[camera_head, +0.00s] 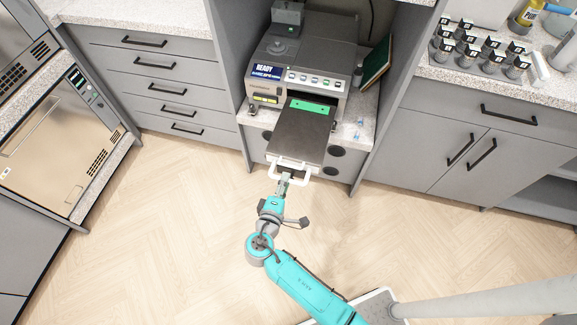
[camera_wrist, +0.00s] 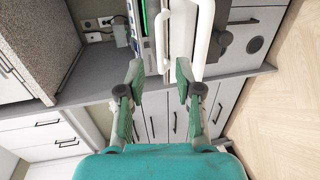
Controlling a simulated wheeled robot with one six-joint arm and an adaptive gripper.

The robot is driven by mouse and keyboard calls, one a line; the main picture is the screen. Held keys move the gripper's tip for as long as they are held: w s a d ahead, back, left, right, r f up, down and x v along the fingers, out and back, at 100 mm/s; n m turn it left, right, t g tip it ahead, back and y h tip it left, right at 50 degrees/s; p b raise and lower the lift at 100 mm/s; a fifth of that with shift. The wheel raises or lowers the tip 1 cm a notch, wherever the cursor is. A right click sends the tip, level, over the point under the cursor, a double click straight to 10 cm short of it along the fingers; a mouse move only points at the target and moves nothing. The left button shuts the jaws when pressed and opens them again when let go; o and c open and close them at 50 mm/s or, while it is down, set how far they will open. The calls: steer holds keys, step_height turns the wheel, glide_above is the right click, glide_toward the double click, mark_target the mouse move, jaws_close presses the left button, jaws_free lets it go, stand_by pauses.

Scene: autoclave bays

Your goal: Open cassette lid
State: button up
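The cassette (camera_head: 302,133) is a flat dark tray with a closed-looking dark top, sticking out of the front slot of the autoclave. White handle parts (camera_head: 293,167) show at its near end. My gripper (camera_head: 285,178) is at that near end, close to the white handle. In the wrist view my gripper (camera_wrist: 159,70) has its fingers apart, with a white bar (camera_wrist: 161,42) between or just beyond the tips. I cannot tell whether either finger touches it. A second, longer white handle (camera_wrist: 200,35) lies to the right of the fingers.
The autoclave (camera_head: 302,65) stands in a bay and its display reads READY. A dark green book-like item (camera_head: 377,62) leans to its right. Drawers (camera_head: 165,88) and a counter of small bottles (camera_head: 480,45) flank the bay. The wooden floor in front is clear.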

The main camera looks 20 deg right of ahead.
mark_target(291, 166)
steer(key=x, duration=0.7)
steer(key=shift+w+d, duration=0.2)
steer(key=shift+d, duration=0.1)
jaws_close()
